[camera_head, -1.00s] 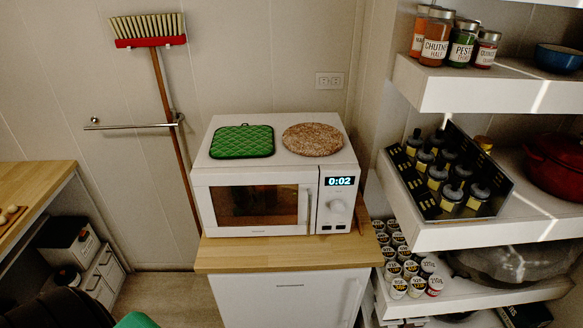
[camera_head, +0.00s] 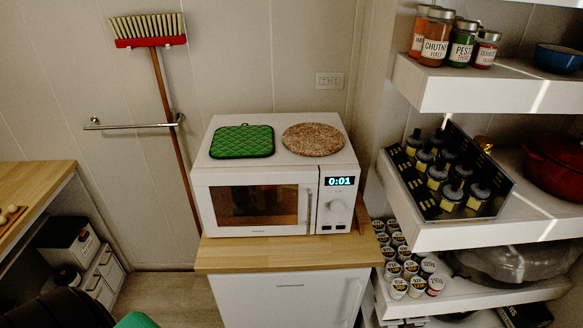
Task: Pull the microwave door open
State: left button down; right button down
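The white microwave (camera_head: 232,165) stands on a wooden-topped cabinet in the middle of the view. Its door (camera_head: 252,208) is shut, with a dark window that glows orange-brown inside. A vertical handle (camera_head: 309,207) runs along the door's right edge. The display (camera_head: 339,182) on the right panel reads 0:01, with a round knob (camera_head: 337,206) below it. Neither of my grippers is in view, so I cannot see whether they are open or shut.
A green quilted pot holder (camera_head: 242,141) and a round cork mat (camera_head: 313,139) lie on the microwave. The wooden counter (camera_head: 290,254) has a narrow bare strip in front. Shelves with jars and a bottle crate (camera_head: 408,190) stand close on the right. A broom (camera_head: 160,75) hangs behind left.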

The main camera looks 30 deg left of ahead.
aim_at(270, 202)
jog(key=u, duration=1.25)
